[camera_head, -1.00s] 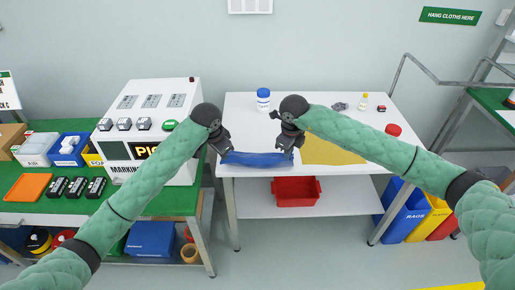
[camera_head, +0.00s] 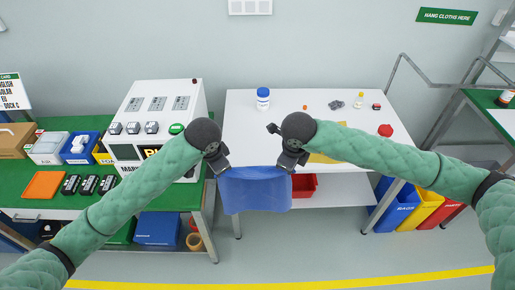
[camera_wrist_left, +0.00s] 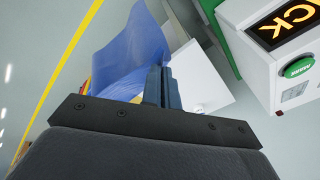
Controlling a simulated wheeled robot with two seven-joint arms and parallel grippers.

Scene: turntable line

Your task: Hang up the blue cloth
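The blue cloth (camera_head: 254,190) hangs stretched between my two grippers, in front of the white table's front edge. My left gripper (camera_head: 219,168) is at its upper left corner and my right gripper (camera_head: 290,166) at its upper right corner. In the left wrist view the cloth (camera_wrist_left: 130,52) spreads out from the closed fingers of my left gripper (camera_wrist_left: 160,82). The right fingertips are small in the head view, but the cloth's right corner hangs from them. A green sign reading "HANG CLOTHS HERE" (camera_head: 447,16) is on the wall at upper right, above a grey metal rail (camera_head: 432,78).
The white table (camera_head: 232,115) holds a blue-lidded jar (camera_head: 263,98), a yellow cloth (camera_head: 325,157), a red lid (camera_head: 385,130) and small items. A red bin (camera_head: 304,186) is on its lower shelf. Coloured bins (camera_head: 401,210) stand at right. A white machine (camera_head: 187,98) is at left.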

